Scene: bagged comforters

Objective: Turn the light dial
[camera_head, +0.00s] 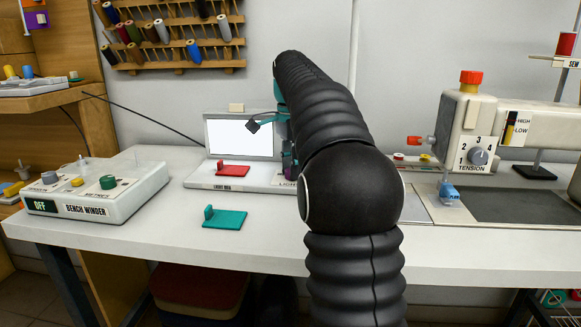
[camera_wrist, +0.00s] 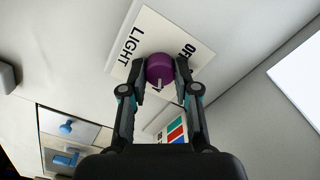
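The light dial (camera_wrist: 160,70) is a purple round knob on a pale panel. In the wrist view a white label plate (camera_wrist: 150,35) beside it reads LIGHT and OFF, with part of the lettering covered. My gripper (camera_wrist: 162,66) has one finger on each side of the knob, and both fingertips appear to touch its sides. A small light mark shows on the knob's lower side. In the head view the dial's spot on the white light box (camera_head: 235,184) is mostly hidden behind my black arm. The box's upright screen (camera_head: 240,136) shows bright white.
A red piece (camera_head: 233,170) lies on the light box and a teal piece (camera_head: 225,218) on the table in front. The bench winder (camera_head: 100,190), showing OFF, is at left. The sewing machine (camera_head: 470,130) with its tension dial (camera_head: 479,157) is at right.

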